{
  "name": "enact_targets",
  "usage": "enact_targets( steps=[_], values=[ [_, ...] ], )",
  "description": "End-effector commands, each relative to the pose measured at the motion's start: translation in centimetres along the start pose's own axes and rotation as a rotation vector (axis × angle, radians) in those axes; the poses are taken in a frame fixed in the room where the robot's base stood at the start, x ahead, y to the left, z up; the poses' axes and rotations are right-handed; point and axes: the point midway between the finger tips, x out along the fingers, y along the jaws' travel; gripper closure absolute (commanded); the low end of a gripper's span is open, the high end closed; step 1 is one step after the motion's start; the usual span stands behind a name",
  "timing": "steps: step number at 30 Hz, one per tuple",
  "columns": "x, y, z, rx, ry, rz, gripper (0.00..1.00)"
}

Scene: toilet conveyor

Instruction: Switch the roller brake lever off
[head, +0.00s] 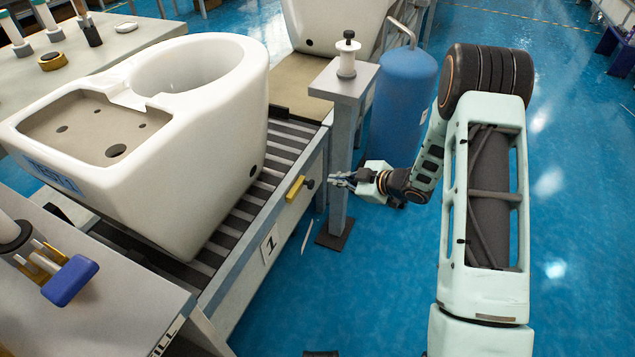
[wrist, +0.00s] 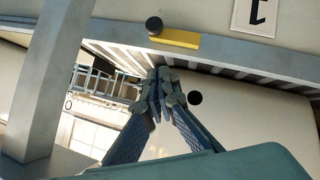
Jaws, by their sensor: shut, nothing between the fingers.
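The roller brake lever (head: 295,188) is a short yellow bar with a black knob (head: 309,183) on the side rail of the roller conveyor. It also shows in the wrist view (wrist: 180,39), with its black knob (wrist: 154,25) at its left end. My gripper (head: 335,179) is just right of the knob in the head view, its fingers together and empty. In the wrist view my gripper (wrist: 158,78) shows its fingertips below the lever, with a gap between them in the picture. I cannot tell the depth of that gap.
A grey post (head: 342,125) stands beside the rail, close to my gripper; it also shows at the left of the wrist view (wrist: 45,75). A blue tank (head: 402,95) stands behind it. A white toilet (head: 215,150) sits on the rollers.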

Motion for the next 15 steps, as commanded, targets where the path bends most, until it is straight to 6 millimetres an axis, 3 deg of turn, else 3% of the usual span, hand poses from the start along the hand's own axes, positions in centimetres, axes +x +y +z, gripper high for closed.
enact_targets(
  steps=[5, 15],
  values=[
    [1.8, -0.1, 0.1, -0.002, 0.001, -0.001, 1.0],
    [9.1, -0.2, 0.2, -0.003, 0.001, -0.002, 1.0]
  ],
)
